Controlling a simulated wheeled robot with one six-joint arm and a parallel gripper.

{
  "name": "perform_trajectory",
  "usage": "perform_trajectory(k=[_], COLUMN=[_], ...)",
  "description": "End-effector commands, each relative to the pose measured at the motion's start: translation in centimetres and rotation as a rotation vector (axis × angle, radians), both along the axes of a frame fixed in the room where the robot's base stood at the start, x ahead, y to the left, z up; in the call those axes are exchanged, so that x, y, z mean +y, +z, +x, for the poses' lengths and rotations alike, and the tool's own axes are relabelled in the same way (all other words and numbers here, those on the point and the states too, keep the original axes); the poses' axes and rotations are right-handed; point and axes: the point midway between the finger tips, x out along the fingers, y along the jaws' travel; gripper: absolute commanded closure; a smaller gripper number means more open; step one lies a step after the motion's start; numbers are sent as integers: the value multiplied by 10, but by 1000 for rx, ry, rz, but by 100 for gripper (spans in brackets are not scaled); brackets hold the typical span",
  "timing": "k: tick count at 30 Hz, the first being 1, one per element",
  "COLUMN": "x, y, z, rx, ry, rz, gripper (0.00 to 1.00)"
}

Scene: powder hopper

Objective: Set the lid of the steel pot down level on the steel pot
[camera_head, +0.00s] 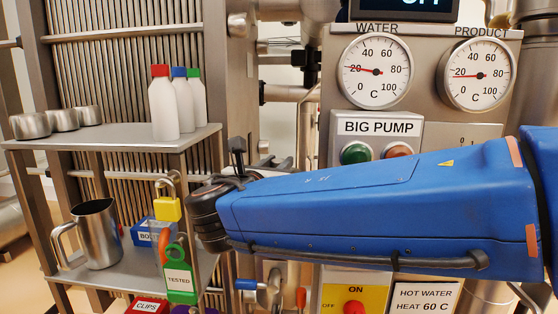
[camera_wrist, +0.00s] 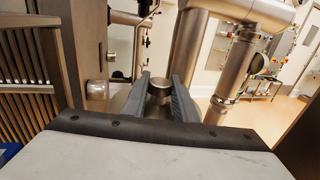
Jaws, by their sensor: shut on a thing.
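My gripper (camera_wrist: 160,82) shows in the wrist view with its two grey fingers on either side of a small round steel piece with a dark top. This piece looks like the knob of the lid (camera_wrist: 159,87). The fingers are shut on it. The rest of the lid is mostly hidden by my fingers and wrist, so I cannot tell its tilt. I cannot make out the steel pot in either view. In the head view my blue arm reaches left across the panel, and my fingers are hidden behind it.
A steel jug (camera_head: 97,236) and a blue box (camera_head: 141,232) stand on the lower shelf (camera_head: 125,278). White bottles (camera_head: 163,108) and steel cups (camera_head: 30,125) stand on the upper shelf (camera_head: 110,141). Padlocks and tags hang near my wrist. Thick steel pipes (camera_wrist: 190,45) rise beyond my fingers.

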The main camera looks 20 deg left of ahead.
Motion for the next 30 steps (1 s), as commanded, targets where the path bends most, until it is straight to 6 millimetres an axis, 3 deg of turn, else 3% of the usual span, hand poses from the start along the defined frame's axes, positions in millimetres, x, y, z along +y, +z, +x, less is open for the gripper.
perform_trajectory(k=[21,30], x=[0,0], y=[-47,-56], z=[0,0], rx=[-1,-1], ry=[0,0], rz=[-1,0], gripper=[100,100])
